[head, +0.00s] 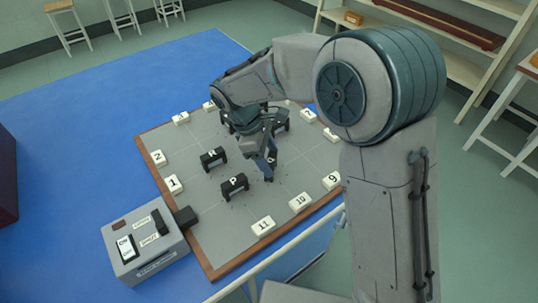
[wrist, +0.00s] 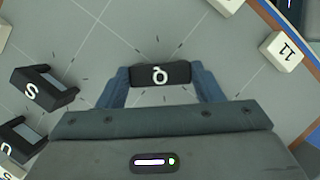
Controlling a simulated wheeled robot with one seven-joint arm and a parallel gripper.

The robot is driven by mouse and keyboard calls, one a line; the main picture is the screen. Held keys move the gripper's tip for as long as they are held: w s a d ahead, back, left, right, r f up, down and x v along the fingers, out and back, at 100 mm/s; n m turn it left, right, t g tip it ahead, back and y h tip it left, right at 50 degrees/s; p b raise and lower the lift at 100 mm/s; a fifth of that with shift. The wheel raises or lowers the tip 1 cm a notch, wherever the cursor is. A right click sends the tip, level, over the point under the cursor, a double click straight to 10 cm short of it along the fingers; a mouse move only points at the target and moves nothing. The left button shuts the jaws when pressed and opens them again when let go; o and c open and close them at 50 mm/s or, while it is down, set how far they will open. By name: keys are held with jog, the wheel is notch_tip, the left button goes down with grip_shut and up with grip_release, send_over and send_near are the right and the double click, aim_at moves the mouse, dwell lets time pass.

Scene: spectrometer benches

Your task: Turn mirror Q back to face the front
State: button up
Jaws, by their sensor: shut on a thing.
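Mirror Q (wrist: 161,76) is a small black block with a white letter Q on its top. In the wrist view it sits between the two blue fingers of my gripper (wrist: 162,88), one at each end of it. My gripper is shut on it. In the head view my gripper (head: 271,167) points down at the grey board, and mirror Q is mostly hidden by the fingers. The way its reflecting face points cannot be told.
Mirrors R (head: 213,158) and P (head: 234,185) stand left of my gripper on the grey board (head: 205,220). Mirror S (wrist: 40,92) stands left in the wrist view. White numbered blocks, such as block 11 (head: 263,226), line the edges. A grey box (head: 145,245) stands at front left.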

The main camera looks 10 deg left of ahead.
jog(key=m+g+p, duration=0.1)
jog(key=m, duration=0.1)
jog(key=m+g+p, duration=0.1)
jog(key=m, duration=0.2)
jog(key=shift+w+r, duration=0.1)
jog(key=shift+w, duration=0.05)
jog(key=shift+m+g+y+p, duration=0.5)
jog(key=shift+m+y+p, duration=0.15)
jog(key=shift+m, duration=1.15)
jog(key=o, duration=1)
jog(key=shift+w, duration=0.1)
jog(key=v, duration=1.3)
jog(key=shift+w+a+r, duration=0.1)
jog(key=shift+r, duration=0.15)
